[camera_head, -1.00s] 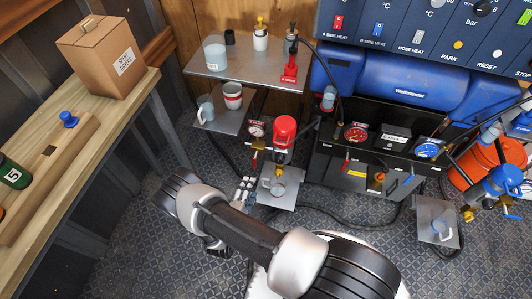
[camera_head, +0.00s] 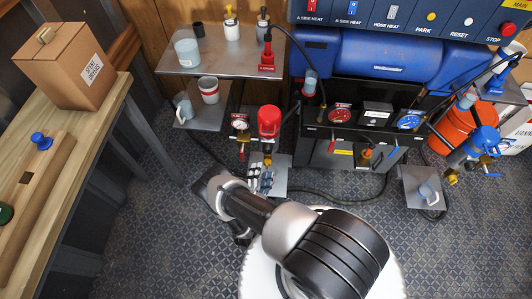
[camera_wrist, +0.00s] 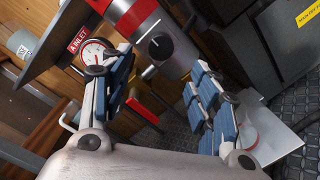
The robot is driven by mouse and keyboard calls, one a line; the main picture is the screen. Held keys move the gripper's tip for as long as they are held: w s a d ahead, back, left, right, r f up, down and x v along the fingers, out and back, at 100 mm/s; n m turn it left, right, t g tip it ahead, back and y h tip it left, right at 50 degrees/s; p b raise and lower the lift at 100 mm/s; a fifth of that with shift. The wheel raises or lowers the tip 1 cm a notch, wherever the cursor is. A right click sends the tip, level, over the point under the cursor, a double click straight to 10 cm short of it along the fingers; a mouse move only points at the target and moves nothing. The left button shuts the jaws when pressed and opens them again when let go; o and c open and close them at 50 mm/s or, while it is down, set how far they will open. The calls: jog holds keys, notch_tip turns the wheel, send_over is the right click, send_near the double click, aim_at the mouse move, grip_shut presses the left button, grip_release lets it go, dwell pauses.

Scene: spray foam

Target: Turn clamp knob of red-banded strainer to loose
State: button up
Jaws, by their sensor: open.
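The red-banded strainer (camera_wrist: 132,18) is a grey cylinder with a red band at the top of the wrist view. In the head view my gripper (camera_head: 263,181) is below the red top.
A dial gauge (camera_wrist: 95,53) with a red inlet label is close to the left finger. A red handle (camera_wrist: 143,110) lies between the fingers in the picture, farther back. A blue-topped strainer (camera_head: 484,140) stands at the right. A shelf (camera_head: 220,62) with cups overhangs at the left.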

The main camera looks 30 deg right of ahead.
aim_at(266, 152)
jog(key=b+x, duration=0.1)
jog(key=x, duration=0.8)
jog(key=shift+w+d, duration=0.15)
jog(key=c, duration=1.1)
jog(key=shift+o, duration=0.2)
